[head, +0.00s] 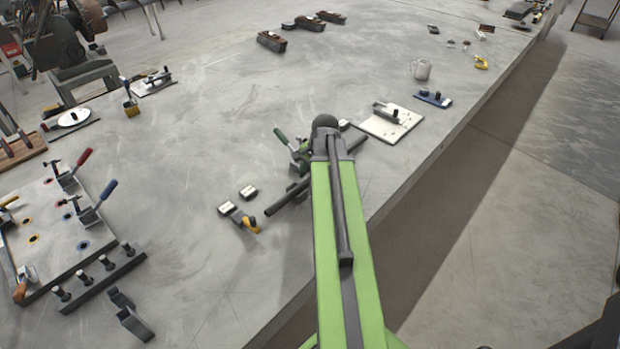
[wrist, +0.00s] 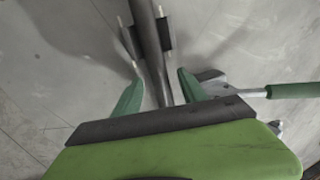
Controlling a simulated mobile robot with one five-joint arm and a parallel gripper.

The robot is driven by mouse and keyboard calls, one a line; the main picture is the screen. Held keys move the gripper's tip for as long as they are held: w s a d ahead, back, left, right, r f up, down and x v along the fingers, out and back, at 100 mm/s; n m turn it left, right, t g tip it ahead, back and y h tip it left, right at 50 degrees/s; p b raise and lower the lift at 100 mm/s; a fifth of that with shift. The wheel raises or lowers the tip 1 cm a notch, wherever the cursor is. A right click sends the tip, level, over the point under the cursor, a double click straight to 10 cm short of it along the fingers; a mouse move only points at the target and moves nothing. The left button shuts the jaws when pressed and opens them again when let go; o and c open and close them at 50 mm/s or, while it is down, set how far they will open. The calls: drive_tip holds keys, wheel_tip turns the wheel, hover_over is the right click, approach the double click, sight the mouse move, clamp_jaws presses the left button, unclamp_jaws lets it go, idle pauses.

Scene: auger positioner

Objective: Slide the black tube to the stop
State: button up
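The black tube (head: 284,201) lies slanted near the table's right edge, its near-left end free and its middle hidden behind my arm. In the wrist view the tube (wrist: 152,45) runs down between the two green fingers of my gripper (wrist: 160,76). The fingers are apart, with a gap showing on each side of the tube. In the head view my arm hides the gripper. A dark holder (wrist: 166,36) flanks the tube. A small block with a yellow part (head: 243,219) stands just left of the tube's free end; I cannot tell if it is the stop.
A green-handled clamp (head: 290,143) stands beside the tube, its handle (wrist: 290,90) to the right in the wrist view. A white plate with a clamp (head: 390,122) lies beyond. A fixture plate with red and blue handles (head: 60,235) is at left. The table's middle is clear.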

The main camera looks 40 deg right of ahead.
drive_tip(key=p+v, duration=1.7)
drive_tip(key=shift+r, duration=0.25)
drive_tip(key=w+a+f+n, duration=0.1)
drive_tip(key=w+a+n, duration=0.3)
drive_tip(key=a, duration=0.7)
drive_tip(key=w+a+n, duration=0.1)
drive_tip(key=w+a, duration=0.5)
drive_tip(key=a, duration=0.4)
drive_tip(key=s+a+n+g+b, duration=0.1)
drive_tip(key=s+a+n+g, duration=0.1)
drive_tip(key=a+n, duration=1)
drive_tip(key=a+f, duration=0.1)
drive_tip(key=a, duration=0.3)
drive_tip(key=shift+s+a+g, duration=0.25)
drive_tip(key=shift+a+g, duration=0.1)
drive_tip(key=shift+g, duration=0.05)
